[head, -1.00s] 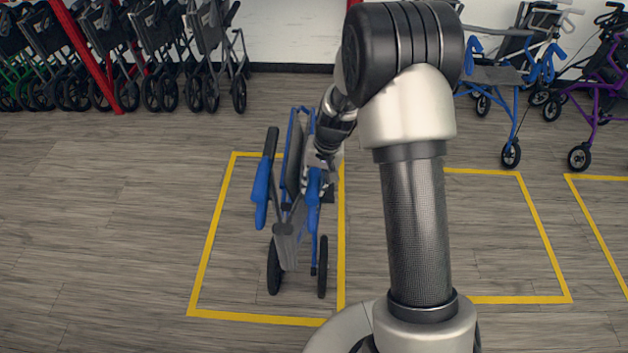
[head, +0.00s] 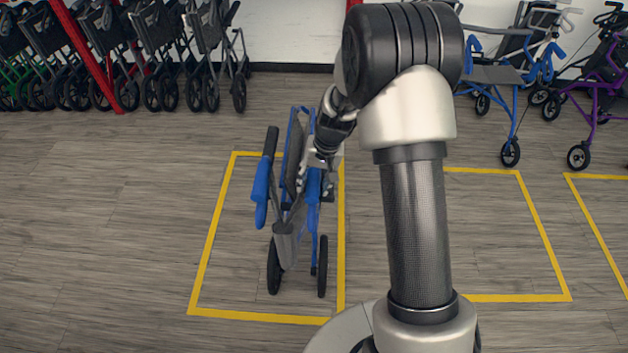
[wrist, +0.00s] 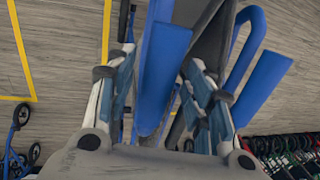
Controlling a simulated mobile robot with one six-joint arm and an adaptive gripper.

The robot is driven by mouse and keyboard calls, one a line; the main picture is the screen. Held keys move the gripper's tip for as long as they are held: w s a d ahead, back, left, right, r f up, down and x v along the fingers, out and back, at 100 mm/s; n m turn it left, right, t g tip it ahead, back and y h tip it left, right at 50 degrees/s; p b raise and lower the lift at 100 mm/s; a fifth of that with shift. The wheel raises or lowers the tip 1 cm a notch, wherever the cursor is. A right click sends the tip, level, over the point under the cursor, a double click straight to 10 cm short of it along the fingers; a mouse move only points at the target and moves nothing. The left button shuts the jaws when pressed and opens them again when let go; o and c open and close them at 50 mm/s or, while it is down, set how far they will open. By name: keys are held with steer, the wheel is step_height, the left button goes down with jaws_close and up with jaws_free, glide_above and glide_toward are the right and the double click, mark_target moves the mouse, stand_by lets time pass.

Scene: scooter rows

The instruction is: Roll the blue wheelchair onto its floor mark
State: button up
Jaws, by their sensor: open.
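The blue wheelchair (head: 262,190) stands upright and looks folded narrow, with blue armrests and dark wheels. In the head view it stands within the yellow floor outline (head: 211,234), nearer its right side. My gripper (head: 312,172) is at the wheelchair's upper right side, partly hidden by my arm and the frame. In the wrist view my two fingers (wrist: 160,68) are spread apart, with a blue part of the wheelchair (wrist: 163,60) between them. Whether they touch it, I cannot tell.
Several folded wheelchairs (head: 165,55) line the wall at the back left, beside a red post (head: 90,55). A blue walker (head: 515,90) and a purple walker (head: 595,95) stand at the back right. Another yellow outline (head: 545,235) lies empty at right. Floor at left is clear.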

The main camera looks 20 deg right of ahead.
step_height(320, 180, up, 12)
steer(key=d, duration=0.2)
steer(key=shift+s+d, duration=0.15)
steer(key=shift+s, duration=0.2)
steer(key=shift+f, duration=0.1)
steer(key=s+a+r+n+t, duration=0.2)
steer(key=s+r, duration=0.9)
steer(key=r, duration=0.2)
steer(key=s+r+n+t+h, duration=0.1)
steer(key=s+r+t+h, duration=0.1)
steer(key=s, duration=1.4)
steer(key=shift+s+a+r+n, duration=0.15)
steer(key=shift+a+n, duration=0.1)
steer(key=shift+n, duration=0.05)
